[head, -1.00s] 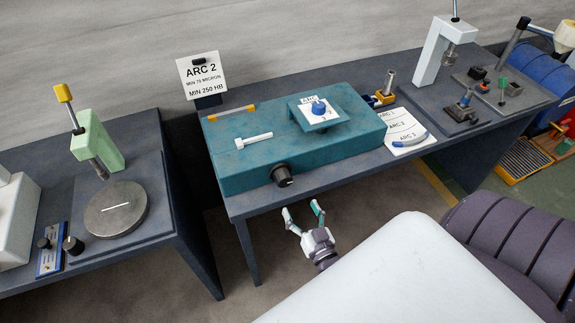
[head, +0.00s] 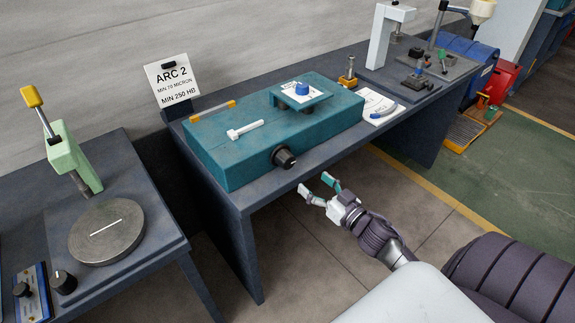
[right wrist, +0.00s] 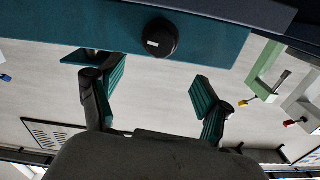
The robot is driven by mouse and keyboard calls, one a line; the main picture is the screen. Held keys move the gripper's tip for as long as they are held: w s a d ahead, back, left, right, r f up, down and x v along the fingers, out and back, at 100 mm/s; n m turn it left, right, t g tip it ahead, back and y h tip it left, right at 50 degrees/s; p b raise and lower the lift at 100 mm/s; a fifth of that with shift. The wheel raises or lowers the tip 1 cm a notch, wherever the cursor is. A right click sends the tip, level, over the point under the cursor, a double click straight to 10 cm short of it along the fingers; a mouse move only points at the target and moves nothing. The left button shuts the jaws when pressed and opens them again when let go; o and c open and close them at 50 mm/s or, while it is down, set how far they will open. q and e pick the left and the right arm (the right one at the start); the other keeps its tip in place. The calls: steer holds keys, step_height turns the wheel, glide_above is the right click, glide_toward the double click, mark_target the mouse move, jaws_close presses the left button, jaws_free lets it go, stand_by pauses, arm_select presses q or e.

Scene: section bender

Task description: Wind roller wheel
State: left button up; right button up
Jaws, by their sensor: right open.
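The teal section bender (head: 225,150) sits on a dark bench. A black round wheel (head: 284,158) with a white mark is on its front face; it also shows in the right wrist view (right wrist: 160,38), ahead of the fingers. A blue knob (head: 302,89) and a white T-shaped bar (head: 245,129) are on top. My right gripper (head: 314,183) is open and empty, in front of the bench edge and to the right of the black wheel, apart from it. In the right wrist view its spread fingers (right wrist: 157,76) have nothing between them. My left gripper is not in view.
The bench (head: 250,200) runs to the back right with a white press (head: 387,38) and an arc sheet (head: 379,107). An ARC 2 sign (head: 172,80) stands behind the bender. A second bench with a round plate (head: 106,231) is at left. The floor before the bench is clear.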

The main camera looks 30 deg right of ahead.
mark_target(290, 162)
steer(key=w, duration=0.7)
steer(key=w+p, duration=0.1)
steer(key=w, duration=0.3)
steer(key=shift+w+a, duration=0.15)
steer(key=shift+a, duration=0.25)
steer(key=shift+w+a, duration=0.1)
steer(key=shift+w, duration=0.5)
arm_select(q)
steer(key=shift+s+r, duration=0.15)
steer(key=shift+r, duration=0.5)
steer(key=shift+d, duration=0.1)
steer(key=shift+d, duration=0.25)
arm_select(e)
steer(key=c, duration=1.2)
